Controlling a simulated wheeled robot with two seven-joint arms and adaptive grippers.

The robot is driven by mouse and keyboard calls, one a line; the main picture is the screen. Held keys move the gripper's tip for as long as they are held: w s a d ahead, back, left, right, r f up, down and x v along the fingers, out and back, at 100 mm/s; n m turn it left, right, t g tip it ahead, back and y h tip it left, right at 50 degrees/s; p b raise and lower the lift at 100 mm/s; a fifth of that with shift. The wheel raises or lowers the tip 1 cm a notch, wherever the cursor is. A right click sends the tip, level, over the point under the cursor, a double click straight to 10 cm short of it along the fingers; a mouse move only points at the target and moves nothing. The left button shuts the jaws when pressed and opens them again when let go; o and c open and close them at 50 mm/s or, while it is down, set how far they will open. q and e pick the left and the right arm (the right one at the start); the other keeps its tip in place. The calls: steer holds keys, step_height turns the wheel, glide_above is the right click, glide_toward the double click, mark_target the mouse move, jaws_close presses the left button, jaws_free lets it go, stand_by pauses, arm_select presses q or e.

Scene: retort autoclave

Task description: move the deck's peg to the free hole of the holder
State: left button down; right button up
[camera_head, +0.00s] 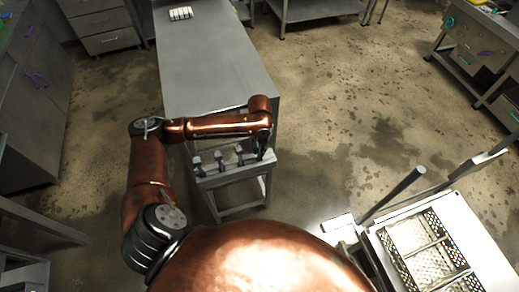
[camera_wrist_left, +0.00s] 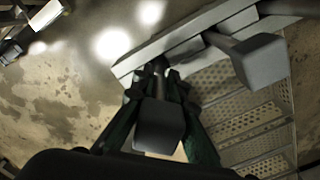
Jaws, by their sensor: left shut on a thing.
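My left gripper (camera_head: 262,152) is at the right end of this row, pointing down. In the left wrist view its dark fingers are shut around a square-headed peg (camera_wrist_left: 160,125). The peg's shaft reaches to the holder's bar (camera_wrist_left: 185,42); I cannot tell how deep it sits. A neighbouring peg (camera_wrist_left: 262,62) stands to the right, apart from the fingers. My right gripper is not in view.
The long steel table (camera_head: 215,75) is mostly bare, with a small white rack (camera_head: 181,13) at its far end. A white cart (camera_head: 487,232) with a perforated basket stands at lower right. Wet floor (camera_head: 350,100) lies open between them.

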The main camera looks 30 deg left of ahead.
arm_select(q)
steer(key=shift+f+p, duration=0.3)
steer(key=shift+f, duration=0.65)
stand_by(0.6)
steer(key=c, duration=1.8)
jaws_free()
steer(key=shift+c, duration=0.2)
steer(key=shift+s, duration=0.1)
